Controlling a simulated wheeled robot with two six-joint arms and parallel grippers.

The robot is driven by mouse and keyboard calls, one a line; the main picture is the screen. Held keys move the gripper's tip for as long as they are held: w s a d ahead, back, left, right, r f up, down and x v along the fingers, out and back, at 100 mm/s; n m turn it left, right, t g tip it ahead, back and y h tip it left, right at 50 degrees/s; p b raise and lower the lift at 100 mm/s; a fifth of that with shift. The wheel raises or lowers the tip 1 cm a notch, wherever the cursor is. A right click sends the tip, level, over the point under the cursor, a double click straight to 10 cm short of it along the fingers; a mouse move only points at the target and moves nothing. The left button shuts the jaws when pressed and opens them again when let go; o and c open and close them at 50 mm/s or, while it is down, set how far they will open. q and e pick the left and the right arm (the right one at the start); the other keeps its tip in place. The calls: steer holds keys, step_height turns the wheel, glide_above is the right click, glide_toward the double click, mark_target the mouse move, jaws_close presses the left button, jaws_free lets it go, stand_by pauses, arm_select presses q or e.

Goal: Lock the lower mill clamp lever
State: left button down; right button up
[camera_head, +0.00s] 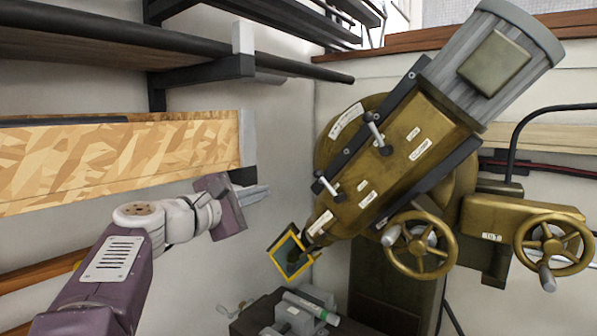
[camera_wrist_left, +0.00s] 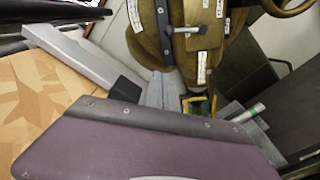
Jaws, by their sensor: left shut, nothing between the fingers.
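The brass-coloured mill head (camera_head: 400,150) is tilted up to the right. Two small clamp levers with metal handles and black ends sit along its dark side rail. The lower mill clamp lever (camera_head: 327,187) is near the rail's bottom end; the upper lever (camera_head: 375,131) is farther up. My left gripper (camera_head: 258,193) is shut and empty, left of the lower lever and apart from it. In the left wrist view, the shut fingers (camera_wrist_left: 160,90) show below one clamp lever (camera_wrist_left: 186,31), which seems to be the lower one. My right gripper is out of view.
A wood-faced board (camera_head: 120,160) and dark shelf (camera_head: 90,50) are at the left. A yellow-framed guard (camera_head: 291,254) hangs below the mill head, above a vise (camera_head: 292,318). Brass handwheels (camera_head: 420,245) stand at the right. Open space lies between gripper and lever.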

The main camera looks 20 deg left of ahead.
mark_target(329, 186)
arm_select(q)
steer(key=w+d+r+p, duration=0.1)
steer(key=w+d+p, duration=0.5)
steer(key=w, duration=0.3)
steer(key=shift+w+d, duration=0.35)
steer(key=shift+d, duration=0.05)
steer(key=shift+w+a, duration=0.1)
